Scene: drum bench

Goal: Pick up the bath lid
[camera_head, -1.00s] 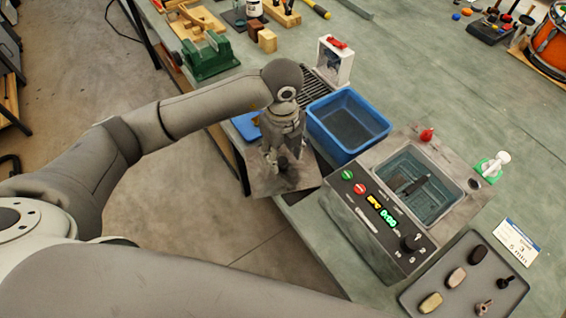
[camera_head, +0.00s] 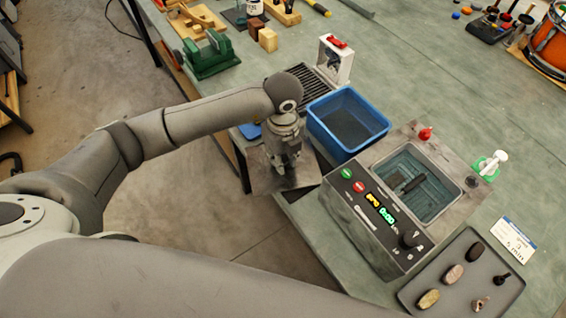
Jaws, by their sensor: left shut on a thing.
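The bath lid (camera_head: 301,177) is a grey metal plate at the front left edge of the bench, left of the bath. My left gripper (camera_head: 286,168) is above it, pointing down and shut on its handle, which the fingers largely hide. I cannot tell whether the lid touches the bench. The bath (camera_head: 376,227) is a grey metal box with an open, water-filled basin, with a dark object inside. Its front panel has a green button, a red button, a lit display and a black knob. My right gripper is not in view.
A dark tray (camera_head: 467,301) with several small parts lies at the lower right. A green vise (camera_head: 209,56) and wooden blocks stand at the back left. The bench's far right middle is clear.

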